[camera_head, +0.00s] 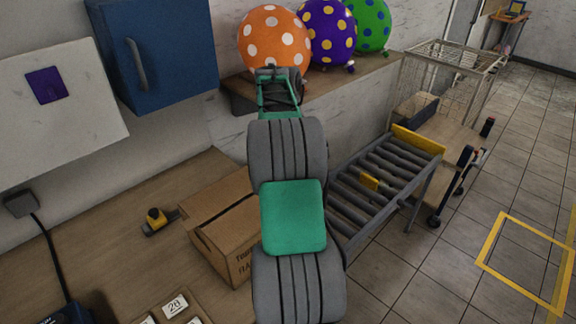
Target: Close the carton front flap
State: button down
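The brown cardboard carton (212,238) stands on the wooden table at lower centre, partly hidden behind my arm. Its visible top panels lie roughly flat, with a dark slit between them. Its near right side carries dark printed text. I cannot tell which panel is the front flap or how far it stands open. My gripper (277,75) is far up the picture, apart from the carton, in front of the orange balloon and shelf. Its fingers are too small and dark to show whether they are open or shut.
A yellow and black tape dispenser (157,220) lies left of the carton. Number cards (174,306) lie at the table's front. A roller conveyor (385,180) stands right of the carton. Polka-dot balloons (326,32) sit on a wall shelf (352,80). A blue cabinet (165,45) hangs upper left.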

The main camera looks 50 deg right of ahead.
jog(key=shift+s+a+f+b, duration=0.1)
jog(key=shift+a+f+b, duration=0.05)
jog(key=shift+f, duration=0.3)
jog(key=shift+a+f+b, duration=0.1)
jog(key=shift+f+b, duration=0.05)
jog(key=shift+f, duration=0.25)
notch_tip(320, 180, up, 10)
jog(key=w+p, duration=0.1)
jog(key=p, duration=0.6)
jog(key=w+a+r+n+h, duration=0.15)
jog(key=a+r+n, duration=0.25)
jog(key=a+n, duration=0.55)
jog(key=s+a+f+n+t, duration=0.1)
jog(key=s+a+n+t, duration=0.1)
jog(key=a+n, duration=0.7)
jog(key=s+a+f+n+t+y+b, duration=0.1)
jog(key=s+a+f+n+t, duration=0.1)
jog(key=a+n, duration=0.7)
jog(key=s+a+f+n+t+b, duration=0.1)
jog(key=s+a+n, duration=0.3)
jog(key=a+n, duration=0.5)
jog(key=shift+s+a+f+t, duration=0.35)
jog(key=shift+a+f+t, duration=0.2)
jog(key=shift+f, duration=0.2)
